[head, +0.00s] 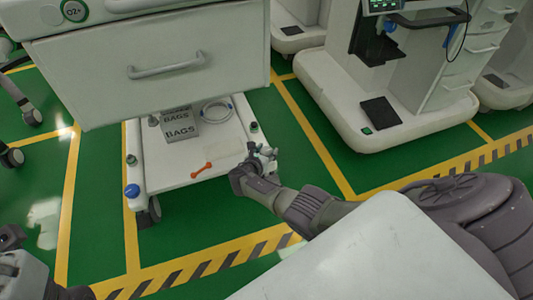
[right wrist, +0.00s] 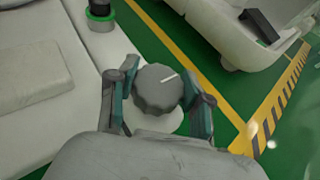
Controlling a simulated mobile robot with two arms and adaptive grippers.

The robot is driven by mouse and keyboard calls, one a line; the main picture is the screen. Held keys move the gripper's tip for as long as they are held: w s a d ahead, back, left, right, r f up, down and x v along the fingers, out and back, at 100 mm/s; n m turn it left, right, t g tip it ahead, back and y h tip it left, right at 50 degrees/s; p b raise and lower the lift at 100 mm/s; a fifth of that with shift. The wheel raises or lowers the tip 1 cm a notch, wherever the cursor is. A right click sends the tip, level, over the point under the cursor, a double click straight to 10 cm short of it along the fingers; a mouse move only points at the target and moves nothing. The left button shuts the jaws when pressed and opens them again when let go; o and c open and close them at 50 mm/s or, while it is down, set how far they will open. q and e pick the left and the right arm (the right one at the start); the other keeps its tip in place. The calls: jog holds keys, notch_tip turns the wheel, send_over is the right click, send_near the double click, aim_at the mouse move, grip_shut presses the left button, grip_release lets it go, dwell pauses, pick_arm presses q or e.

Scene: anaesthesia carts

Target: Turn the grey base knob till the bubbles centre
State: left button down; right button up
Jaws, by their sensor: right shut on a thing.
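The grey base knob (right wrist: 158,90), ribbed with a white mark line on top, sits at the front right corner of the cart's white base (head: 178,181). In the right wrist view the mark points to the right and slightly up. My right gripper (right wrist: 157,98) has one finger on each side of the knob and is shut on it; in the head view the right gripper (head: 262,154) largely hides the knob. Part of my left arm and gripper (head: 12,262) shows at the lower left edge; its fingers are unclear. I cannot make out any bubbles.
The base carries a box marked BAGS (head: 180,125), a coiled tube (head: 216,112) and an orange wrench-like tool (head: 202,170). A blue knob (head: 132,190) is at the front left corner. A drawer (head: 150,70) overhangs the base. Another cart (head: 385,125) stands to the right.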

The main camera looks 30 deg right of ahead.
jog(key=shift+r+m+g, duration=0.1)
jog(key=shift+m+g, duration=0.2)
jog(key=o, duration=1.2)
jog(key=shift+c, duration=0.2)
jog(key=shift+a, duration=0.1)
jog(key=shift+s+a, duration=0.2)
jog(key=shift+a, duration=0.05)
jog(key=v, duration=1.1)
jog(key=shift+a, duration=0.15)
